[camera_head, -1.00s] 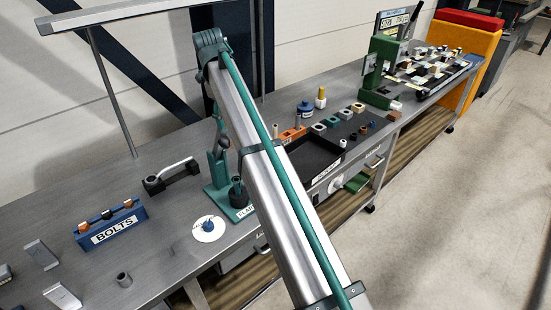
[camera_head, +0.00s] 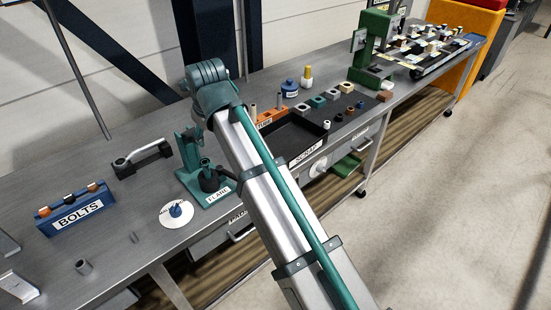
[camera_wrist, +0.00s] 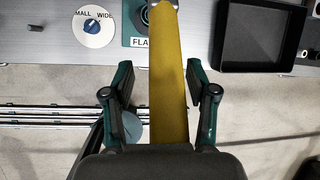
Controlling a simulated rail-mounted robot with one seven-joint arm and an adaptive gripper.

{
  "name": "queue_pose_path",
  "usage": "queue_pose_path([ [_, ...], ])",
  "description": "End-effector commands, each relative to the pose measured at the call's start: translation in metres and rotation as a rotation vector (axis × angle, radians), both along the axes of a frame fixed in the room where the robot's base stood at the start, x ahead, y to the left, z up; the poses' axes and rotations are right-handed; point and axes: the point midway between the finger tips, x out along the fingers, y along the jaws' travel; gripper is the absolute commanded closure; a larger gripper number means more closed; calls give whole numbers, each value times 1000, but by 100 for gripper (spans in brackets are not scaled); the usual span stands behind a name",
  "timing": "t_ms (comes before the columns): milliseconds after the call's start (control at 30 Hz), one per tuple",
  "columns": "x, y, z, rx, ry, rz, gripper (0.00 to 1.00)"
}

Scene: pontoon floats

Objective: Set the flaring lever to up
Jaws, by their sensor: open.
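The green flaring tool (camera_head: 205,183), labelled FLARE, stands on the bench left of my arm in the head view. Its base (camera_wrist: 136,22) shows at the top of the wrist view. A long yellow bar (camera_wrist: 168,60), seemingly the tool's lever, runs from the base toward the wrist camera. My gripper (camera_wrist: 161,95) is open, with one dark finger on each side of the bar and visible gaps to both. I cannot tell how deep the bar sits between them. In the head view my arm hides the gripper and the bar.
A white dial (camera_head: 174,214) with a blue knob lies left of the tool. A black scrap tray (camera_head: 306,152) is to its right. A blue bolts rack (camera_head: 75,207) and a black-ended handle (camera_head: 142,158) stand further left. Floor lies open in front.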

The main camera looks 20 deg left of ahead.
Motion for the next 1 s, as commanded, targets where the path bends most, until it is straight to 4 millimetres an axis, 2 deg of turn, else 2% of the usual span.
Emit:
queue_pose_path([
  [100,-3,-6,22,0,-3,-2,42],
  [567,-26,-31,99,-2,-2,0,42],
  [800,20,-57,98,8,-80,16,42],
  [1000,45,-72,72,-25,-111,57,42],
])
